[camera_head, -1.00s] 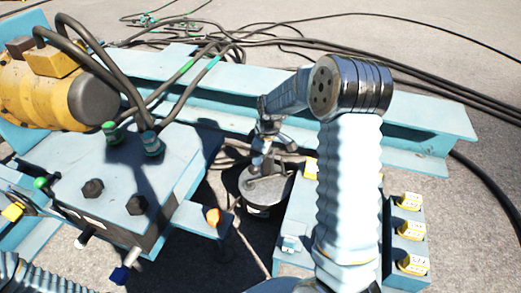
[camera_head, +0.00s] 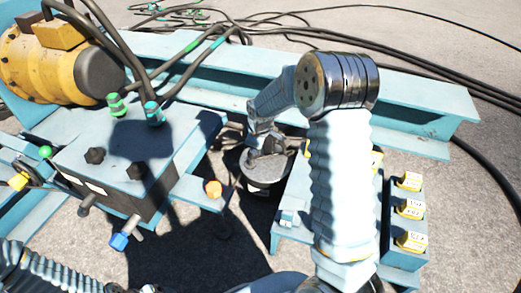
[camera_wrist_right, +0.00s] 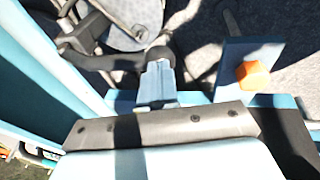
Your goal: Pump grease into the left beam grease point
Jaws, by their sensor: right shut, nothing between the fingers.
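A round dark grease bucket with a grey lid (camera_head: 264,172) stands on the ground between the blue frames. My right gripper (camera_head: 257,146) is shut and empty just above its lid. In the right wrist view the closed fingers (camera_wrist_right: 158,84) point toward a dark round knob and the lid (camera_wrist_right: 130,22); I cannot tell whether they touch. An orange hexagonal fitting (camera_head: 213,188) sits on the end of a blue bar left of the bucket, and also shows in the wrist view (camera_wrist_right: 254,75). I cannot tell whether it is the left beam grease point. My left gripper is out of view.
A blue block with hoses and black bolts (camera_head: 130,155) stands on the left, beside a yellow motor (camera_head: 45,60). A long blue beam (camera_head: 400,92) runs behind the bucket. Yellow-capped blocks (camera_head: 408,210) stand at right. Black cables (camera_head: 450,40) lie across the ground behind.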

